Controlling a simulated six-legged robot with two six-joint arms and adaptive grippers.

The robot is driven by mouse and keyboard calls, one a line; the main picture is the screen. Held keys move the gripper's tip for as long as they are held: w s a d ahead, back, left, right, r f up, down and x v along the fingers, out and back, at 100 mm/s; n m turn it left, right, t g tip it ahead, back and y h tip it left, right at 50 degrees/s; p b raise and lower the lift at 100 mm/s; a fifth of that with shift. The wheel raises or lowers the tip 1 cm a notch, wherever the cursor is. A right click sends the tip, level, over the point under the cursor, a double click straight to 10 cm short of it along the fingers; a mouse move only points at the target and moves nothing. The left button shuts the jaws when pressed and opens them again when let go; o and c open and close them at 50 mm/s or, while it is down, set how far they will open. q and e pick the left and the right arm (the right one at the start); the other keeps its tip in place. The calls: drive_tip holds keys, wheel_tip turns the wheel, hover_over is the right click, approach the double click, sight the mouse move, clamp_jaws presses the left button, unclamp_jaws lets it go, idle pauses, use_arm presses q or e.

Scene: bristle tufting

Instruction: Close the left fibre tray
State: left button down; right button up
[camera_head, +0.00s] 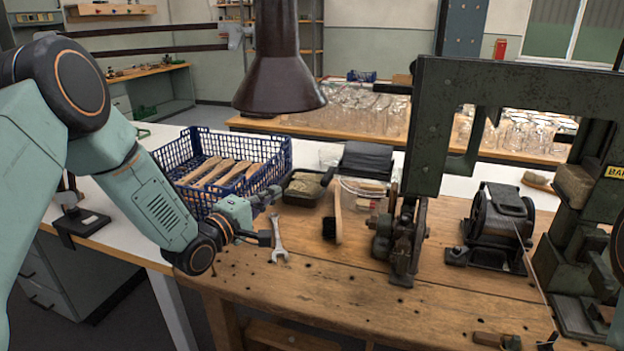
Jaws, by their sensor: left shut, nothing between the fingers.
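A small dark tray (318,200) with pale tan fibre in it stands near the back edge of the wooden bench, right of the blue crate. Its top looks open, and the fibre shows. I cannot make out its lid clearly. My left gripper (272,198) is just in front and left of this tray, low over the bench. It is shut and empty; I cannot tell whether it touches the tray. A second container with a dark flat top (367,158) stands to the right, with pale, clear-looking parts below it. My right gripper is out of view.
A blue crate (185,152) holds several wooden brush handles. A green machine frame (430,125) and a grinder (500,218) block the right. The front bench is mostly clear.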

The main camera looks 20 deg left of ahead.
use_arm(q)
drive_tip(key=w+d, duration=0.6)
drive_tip(key=w, duration=0.3)
drive_tip(key=shift+w+d, duration=0.2)
drive_tip(key=shift+d, duration=0.1)
drive_tip(key=shift+a+f, duration=0.1)
drive_tip(key=shift+w+f, duration=0.1)
drive_tip(key=shift+w, duration=0.1)
drive_tip(key=shift+d, duration=0.2)
